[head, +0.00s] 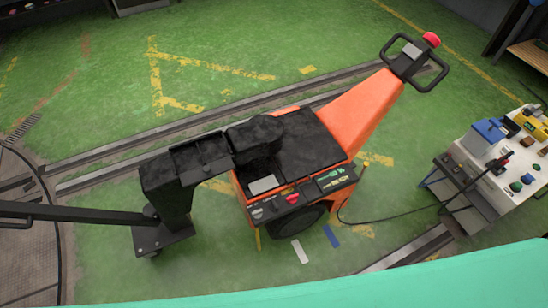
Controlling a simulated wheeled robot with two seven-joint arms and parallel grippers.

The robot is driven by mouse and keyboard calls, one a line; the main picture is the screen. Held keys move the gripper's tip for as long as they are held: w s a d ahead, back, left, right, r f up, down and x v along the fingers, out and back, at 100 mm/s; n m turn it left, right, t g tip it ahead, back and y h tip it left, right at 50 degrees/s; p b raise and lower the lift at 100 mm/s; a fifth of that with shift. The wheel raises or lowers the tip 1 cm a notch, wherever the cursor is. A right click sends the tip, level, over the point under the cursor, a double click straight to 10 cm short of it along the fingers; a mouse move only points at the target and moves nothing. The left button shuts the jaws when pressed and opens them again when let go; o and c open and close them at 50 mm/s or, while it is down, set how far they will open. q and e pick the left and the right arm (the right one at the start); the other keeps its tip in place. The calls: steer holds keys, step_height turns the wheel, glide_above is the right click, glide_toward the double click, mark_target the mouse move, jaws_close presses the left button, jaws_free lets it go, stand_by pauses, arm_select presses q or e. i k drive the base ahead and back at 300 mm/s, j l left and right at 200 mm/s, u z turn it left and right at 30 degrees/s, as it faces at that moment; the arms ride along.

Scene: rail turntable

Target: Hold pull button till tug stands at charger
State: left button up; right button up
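The orange and black tug (365,110) stands on the green floor in the middle of the head view. Its tiller handle (405,64) rises to the upper right and has a red knob (431,40). A side panel (312,190) on the tug carries a red button (292,198), lighter controls and green markings. A black hitch arm (168,190) extends left from the tug to a small wheeled plate. I cannot tell which control is the pull button, nor pick out a charger with certainty. Neither of my grippers is in view.
A dark bar (75,213) runs from the hitch to the left edge, over the round turntable (30,255). Rails (110,165) cross the floor behind the tug. A cluttered bench (500,170) stands right; a cable (400,214) runs between it and the tug. Open floor lies behind.

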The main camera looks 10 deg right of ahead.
mark_target(516, 186)
steer(key=z, duration=2.1)
steer(key=i, duration=0.1)
